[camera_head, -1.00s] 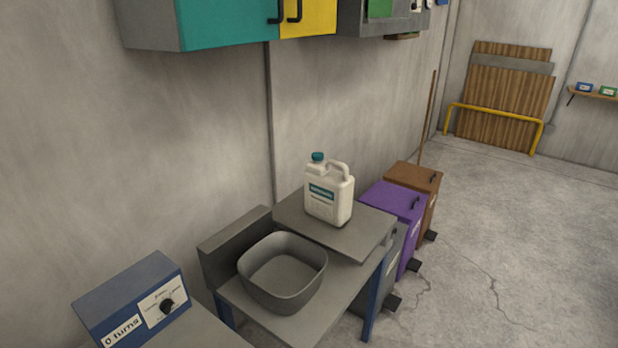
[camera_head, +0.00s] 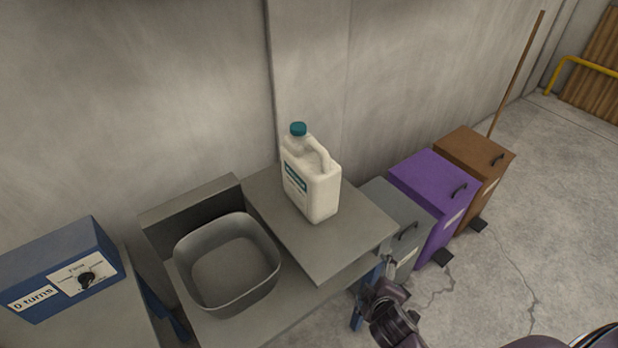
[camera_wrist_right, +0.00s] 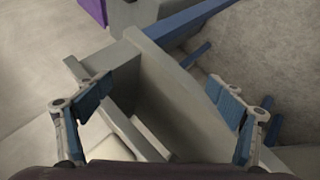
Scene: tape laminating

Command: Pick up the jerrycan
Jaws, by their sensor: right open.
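The jerrycan (camera_head: 312,184) is off-white with a teal cap, a side handle and a teal label. It stands upright on a raised grey shelf (camera_head: 330,244) of the workbench, near the wall. My right gripper (camera_head: 386,282) is at the lower right of the head view, in front of the shelf's right end and apart from the jerrycan. In the right wrist view my right gripper (camera_wrist_right: 168,95) has its two blue-padded fingers spread wide with nothing between them. The jerrycan does not show there. My left gripper is not in the head view.
A grey basin (camera_head: 228,268) sits on the bench left of the shelf. A blue control box (camera_head: 58,272) stands at far left. Grey (camera_head: 402,226), purple (camera_head: 430,190) and brown (camera_head: 472,165) bins stand along the wall to the right. The floor at right is open.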

